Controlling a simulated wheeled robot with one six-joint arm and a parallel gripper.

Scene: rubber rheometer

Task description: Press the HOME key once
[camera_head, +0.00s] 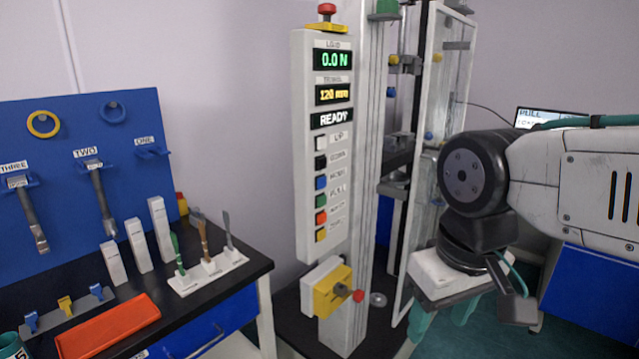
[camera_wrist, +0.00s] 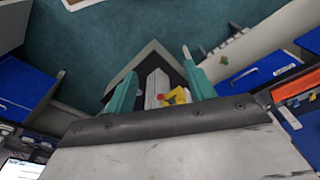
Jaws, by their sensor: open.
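The control panel (camera_head: 307,150) stands upright on the left of the test machine. It has a column of coloured keys with small labels. The blue key (camera_head: 321,183), third from the top, has a blurred label that seems to read HOME. A black key (camera_head: 321,162) is just above it and a green key (camera_head: 321,201) just below. The displays read 0.0 N, 120 mm and READY. My gripper (camera_head: 445,318) is low and to the right of the panel, well apart from the keys, pointing down. In the wrist view its teal fingers (camera_wrist: 159,62) are spread and empty.
A red stop button (camera_head: 327,9) tops the panel. A yellow box with a red knob (camera_head: 358,295) juts out below it. A clear guard door (camera_head: 440,110) stands open beside the machine. A bench with an orange tray (camera_head: 108,325) and tool holders is at left.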

